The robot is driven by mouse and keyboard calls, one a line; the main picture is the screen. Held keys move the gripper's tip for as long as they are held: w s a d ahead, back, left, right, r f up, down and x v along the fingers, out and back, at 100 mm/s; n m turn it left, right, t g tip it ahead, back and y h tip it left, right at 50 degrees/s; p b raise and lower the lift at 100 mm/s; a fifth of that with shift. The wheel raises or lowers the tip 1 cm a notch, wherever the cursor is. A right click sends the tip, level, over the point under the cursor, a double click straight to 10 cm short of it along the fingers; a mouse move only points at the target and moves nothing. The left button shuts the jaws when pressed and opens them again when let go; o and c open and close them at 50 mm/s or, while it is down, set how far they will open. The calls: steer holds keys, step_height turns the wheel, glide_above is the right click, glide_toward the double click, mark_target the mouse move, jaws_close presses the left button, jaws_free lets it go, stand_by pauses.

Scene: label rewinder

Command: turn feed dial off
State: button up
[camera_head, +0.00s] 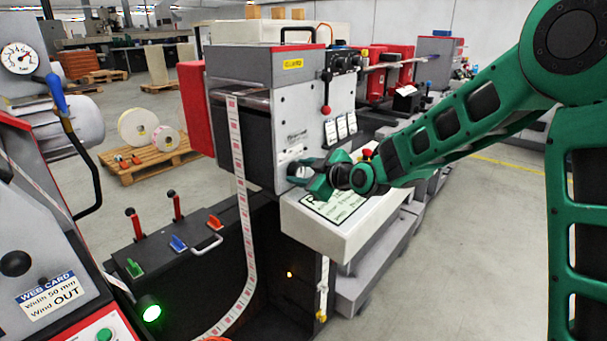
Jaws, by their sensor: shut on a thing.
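My gripper (306,172) is at the lower front face of the grey and white machine unit (300,110), reached by my green arm from the right. Its fingers are closed around a small pale round part on that face, which appears to be the feed dial (298,171). The fingers cover most of the dial, so its pointer and setting cannot be read.
A red-knobbed lever (326,108) and several hanging tags (341,127) are above my gripper. A white ledge with a sign (338,206) is just below. A label web (242,180) runs down at the left. Open floor (490,230) lies to the right.

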steer(key=shift+a, duration=0.1)
stand_by(0.3)
steer(key=o, duration=1.1)
steer(key=v, duration=1)
steer(key=shift+s+d, duration=0.25)
steer(key=shift+d, duration=0.05)
